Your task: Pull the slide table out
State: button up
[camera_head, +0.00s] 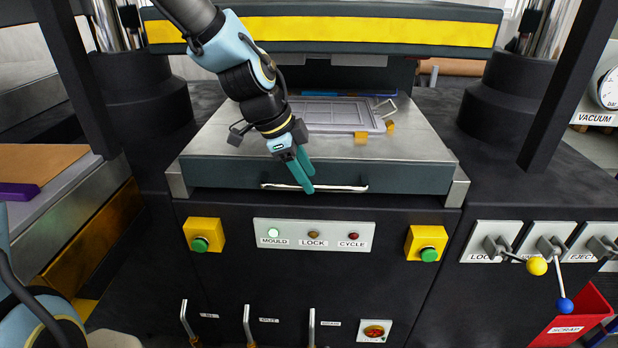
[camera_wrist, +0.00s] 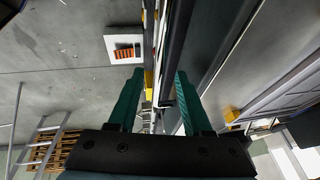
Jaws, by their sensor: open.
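The slide table (camera_head: 415,145) is a grey metal plate with a dark teal front edge, sitting in the press between two columns. A thin pale bar handle (camera_head: 340,188) runs along the middle of that front edge. My gripper (camera_head: 307,187) points down at the handle, with its teal fingers in front of the table's front edge, overlapping the handle's left half. In the wrist view my gripper (camera_wrist: 156,78) has its two fingers apart, with a dark edge running lengthwise between and beyond them. I cannot tell whether the fingers touch the handle.
A flat grey frame (camera_head: 335,115) with small yellow blocks lies on the table. Below are yellow button boxes (camera_head: 203,234) and a lamp panel (camera_head: 313,236) with MOULD lit. Levers (camera_head: 537,265) and a red scrap bin (camera_head: 580,315) stand at right. A yellow-striped beam (camera_head: 400,30) spans above.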

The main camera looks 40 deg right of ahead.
jog(key=shift+x, duration=0.8)
grip_shut()
dwell(1.0)
